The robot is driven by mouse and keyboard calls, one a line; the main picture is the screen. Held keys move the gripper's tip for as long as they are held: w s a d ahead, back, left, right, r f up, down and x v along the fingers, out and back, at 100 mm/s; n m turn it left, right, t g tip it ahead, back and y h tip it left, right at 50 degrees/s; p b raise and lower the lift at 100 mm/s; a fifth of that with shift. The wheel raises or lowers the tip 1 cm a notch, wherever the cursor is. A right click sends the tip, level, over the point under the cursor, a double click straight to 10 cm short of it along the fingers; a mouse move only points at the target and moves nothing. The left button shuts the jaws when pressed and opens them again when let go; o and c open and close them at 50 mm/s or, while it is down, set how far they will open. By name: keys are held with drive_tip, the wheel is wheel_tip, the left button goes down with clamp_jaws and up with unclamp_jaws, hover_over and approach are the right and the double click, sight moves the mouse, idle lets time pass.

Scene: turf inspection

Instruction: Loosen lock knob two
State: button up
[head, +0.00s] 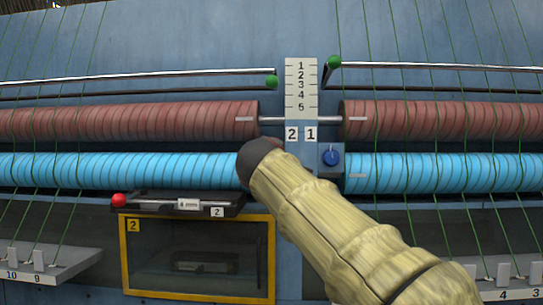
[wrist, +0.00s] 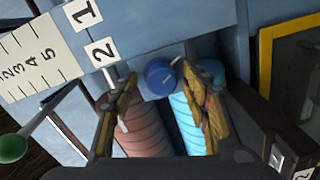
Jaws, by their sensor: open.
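Lock knob two is a round blue knob (wrist: 160,76) with a pale pointer mark, beside the number 2 label (wrist: 103,52) in the wrist view. I cannot tell the remaining depth gap or any contact. In the head view my arm's sleeve and dark wrist end hide this knob and my fingers. Another blue knob (head: 330,157), beneath the number 1 label (head: 310,134), stands clear to the right.
Red-brown rollers (head: 130,121) and blue rollers (head: 110,171) run along both sides of the central post. A numbered scale (head: 301,88) stands above. A dark tray (head: 160,209) with a red ball and a yellow-framed window (head: 124,265) lie lower left. Thin green strands cross the rollers.

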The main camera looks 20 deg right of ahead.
drive_tip(key=shift+s, duration=0.15)
drive_tip(key=v, duration=1.1)
drive_tip(key=shift+s, duration=0.3)
drive_tip(key=shift+a, duration=0.15)
